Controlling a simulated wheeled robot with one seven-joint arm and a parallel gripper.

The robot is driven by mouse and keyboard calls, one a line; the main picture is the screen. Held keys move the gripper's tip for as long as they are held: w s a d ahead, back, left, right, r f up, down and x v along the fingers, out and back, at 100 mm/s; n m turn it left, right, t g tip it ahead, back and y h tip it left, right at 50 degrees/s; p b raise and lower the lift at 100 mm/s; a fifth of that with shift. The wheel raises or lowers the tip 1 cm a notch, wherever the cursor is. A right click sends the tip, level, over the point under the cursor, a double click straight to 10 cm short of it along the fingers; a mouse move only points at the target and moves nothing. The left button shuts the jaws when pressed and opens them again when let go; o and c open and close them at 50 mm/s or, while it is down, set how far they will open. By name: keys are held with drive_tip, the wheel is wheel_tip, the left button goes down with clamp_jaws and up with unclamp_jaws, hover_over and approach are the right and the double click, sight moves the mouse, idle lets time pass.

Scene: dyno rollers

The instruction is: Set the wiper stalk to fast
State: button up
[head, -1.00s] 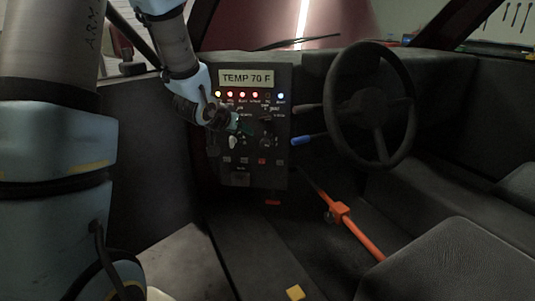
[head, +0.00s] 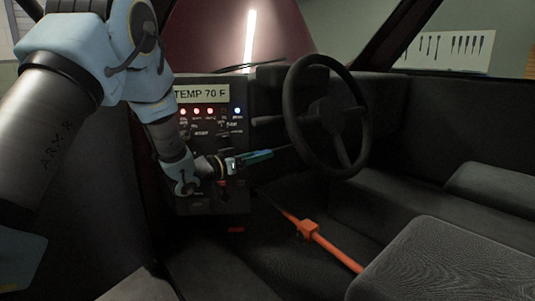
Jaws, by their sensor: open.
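My gripper (head: 262,156) reaches right across the front of the dash panel, left of the steering wheel (head: 323,115). Its teal fingers are open at the tip end of the lower stalk (head: 284,148), a thin dark rod from the wheel's column. The stalk's blue tip is at or between the fingers; I cannot tell whether they touch it. A second, upper stalk (head: 267,120) sticks out left of the wheel, clear of the gripper. No stalk label is readable, and the lower stalk's setting cannot be told.
An orange-red lever (head: 308,230) rises below the wheel. A grey seat (head: 440,265) is at lower right. The windscreen is behind.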

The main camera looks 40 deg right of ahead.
sight(278, 150)
drive_tip(key=shift+s+d, duration=0.15)
drive_tip(key=shift+d, duration=2.05)
clamp_jaws()
